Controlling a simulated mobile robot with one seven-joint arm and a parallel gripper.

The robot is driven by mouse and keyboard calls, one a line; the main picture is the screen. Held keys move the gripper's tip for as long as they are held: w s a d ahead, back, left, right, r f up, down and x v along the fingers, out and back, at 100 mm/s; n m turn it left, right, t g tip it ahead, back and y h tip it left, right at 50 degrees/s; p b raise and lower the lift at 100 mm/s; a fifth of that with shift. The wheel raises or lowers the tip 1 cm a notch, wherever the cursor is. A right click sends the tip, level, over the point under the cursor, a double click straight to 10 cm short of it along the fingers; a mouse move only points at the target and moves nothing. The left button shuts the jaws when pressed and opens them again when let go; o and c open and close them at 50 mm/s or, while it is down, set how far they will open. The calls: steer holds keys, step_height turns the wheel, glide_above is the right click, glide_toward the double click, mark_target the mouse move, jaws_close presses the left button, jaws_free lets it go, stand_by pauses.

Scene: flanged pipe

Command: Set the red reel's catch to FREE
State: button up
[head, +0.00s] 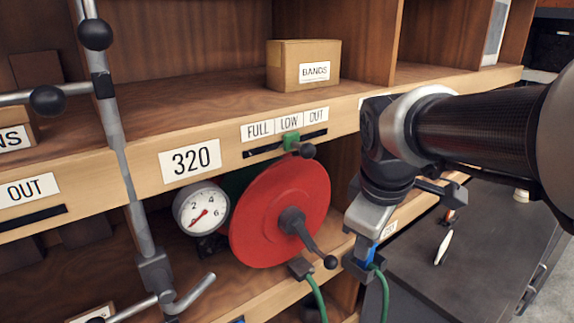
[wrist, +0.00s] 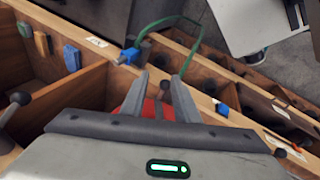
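The red reel (head: 280,212) is a round disc under the shelf's front edge in the head view. A dark crank with a ball knob (head: 331,262) stands out from its middle. No FREE mark is readable, and I cannot make out the reel's catch. My gripper (head: 358,238) is to the right of the reel in the head view, fingers pointing down. In the wrist view my gripper (wrist: 160,75) has its two fingers apart. A dark knob (wrist: 164,87) shows between them, with red behind; I cannot tell whether they touch it. Nothing is visibly held.
A pressure gauge (head: 202,209) sits left of the reel. Above it is a FULL/LOW/OUT strip with a green slider (head: 291,141). A grey post (head: 128,170) with ball knobs stands at left. A green hose (head: 384,298) hangs below my gripper.

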steer(key=w+d+f+n+g+h, duration=0.1)
steer(key=w+d+f+n, duration=0.2)
steer(key=w+f+n, duration=0.35)
steer(key=w+d+f+n+g, duration=0.1)
steer(key=w+d+f+n, duration=0.2)
steer(key=w+n, duration=0.55)
steer(key=x, duration=1)
steer(key=shift+f+b, duration=0.15)
steer(key=shift+b, duration=0.15)
steer(key=shift+w+d, duration=0.1)
